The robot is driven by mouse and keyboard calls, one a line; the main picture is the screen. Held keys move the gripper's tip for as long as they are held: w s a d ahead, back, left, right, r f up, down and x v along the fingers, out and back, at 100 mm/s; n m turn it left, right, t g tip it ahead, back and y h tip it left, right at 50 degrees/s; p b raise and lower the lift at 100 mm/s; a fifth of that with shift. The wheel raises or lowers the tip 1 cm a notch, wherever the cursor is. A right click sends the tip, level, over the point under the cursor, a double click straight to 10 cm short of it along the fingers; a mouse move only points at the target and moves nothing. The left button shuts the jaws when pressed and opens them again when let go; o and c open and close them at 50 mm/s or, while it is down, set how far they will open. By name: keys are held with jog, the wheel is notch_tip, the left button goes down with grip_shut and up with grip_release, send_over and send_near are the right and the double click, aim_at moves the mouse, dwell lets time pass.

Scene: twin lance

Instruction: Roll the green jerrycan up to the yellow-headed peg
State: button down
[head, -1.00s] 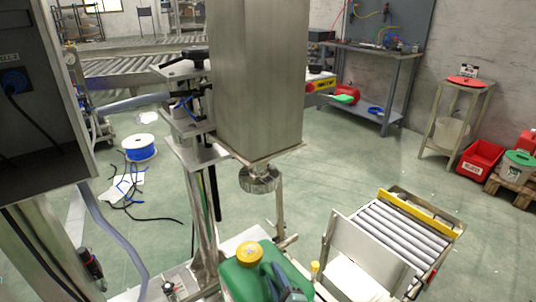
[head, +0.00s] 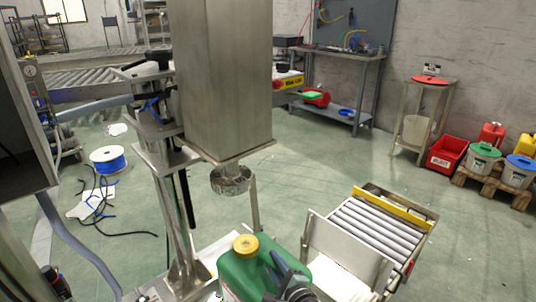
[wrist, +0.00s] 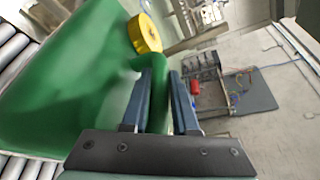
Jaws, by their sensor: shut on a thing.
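The green jerrycan (head: 238,277) with its yellow cap (head: 245,246) stands at the bottom centre of the head view, on the rollers. My gripper (head: 285,274) is at its right side, shut on its handle. In the wrist view the jerrycan (wrist: 70,80) fills the left, and the handle passes between the fingers of my gripper (wrist: 160,85). The yellow-headed peg is not visible now; the jerrycan or my gripper seems to hide it.
A tall metal column with a round nozzle (head: 230,179) hangs just behind the jerrycan. An upright metal plate (head: 343,250) and a roller conveyor with a yellow end bar (head: 392,208) lie to the right. Open floor lies beyond.

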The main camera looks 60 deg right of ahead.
aim_at(292, 260)
jog(key=shift+s+d+f+b, duration=0.1)
jog(key=shift+s+d+b, duration=0.2)
jog(key=shift+d, duration=0.45)
jog(key=shift+s+d+f+b, duration=0.2)
jog(key=shift+d+b, duration=0.25)
jog(key=shift+d, duration=0.3)
jog(key=shift+s+d+f+b, duration=0.1)
jog(key=shift+s+d+b, duration=0.2)
jog(key=shift+d, duration=0.45)
jog(key=shift+s+d+f+b, duration=0.1)
jog(key=shift+s+d+b, duration=0.05)
jog(key=shift+d+b, duration=0.3)
jog(key=shift+s+d+b, duration=0.15)
jog(key=shift+d+b, duration=0.2)
jog(key=shift+d, duration=0.2)
jog(key=shift+c, duration=1.5)
grip_release()
jog(key=shift+d, duration=0.1)
jog(key=shift+o, duration=0.5)
jog(key=shift+r, duration=0.2)
jog(key=shift+w, duration=0.2)
jog(key=shift+c, duration=0.2)
